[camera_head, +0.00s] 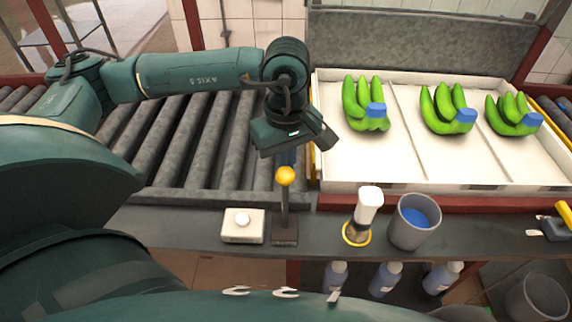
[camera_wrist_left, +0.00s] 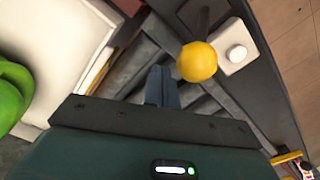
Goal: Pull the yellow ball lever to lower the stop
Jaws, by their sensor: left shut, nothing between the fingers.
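The yellow ball (camera_head: 285,176) tops a thin dark lever that stands upright from a base block (camera_head: 285,237) on the front ledge. My left gripper (camera_head: 287,157) points down just behind and above the ball, fingers shut and empty. In the left wrist view, the shut fingers (camera_wrist_left: 161,88) are to the left of the ball (camera_wrist_left: 197,62); I see no grip on it. A yellow strip (camera_head: 313,150) runs along the tray's left end; I cannot tell whether it is the stop. My right gripper is not in view.
A white tray (camera_head: 345,172) with three green banana bunches stands right of the rollers (camera_head: 215,140). A white button box (camera_head: 243,226) is left of the lever. A white-handled brush (camera_head: 367,205) and a grey cup (camera_head: 407,236) stand to its right. Bottles sit below the ledge.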

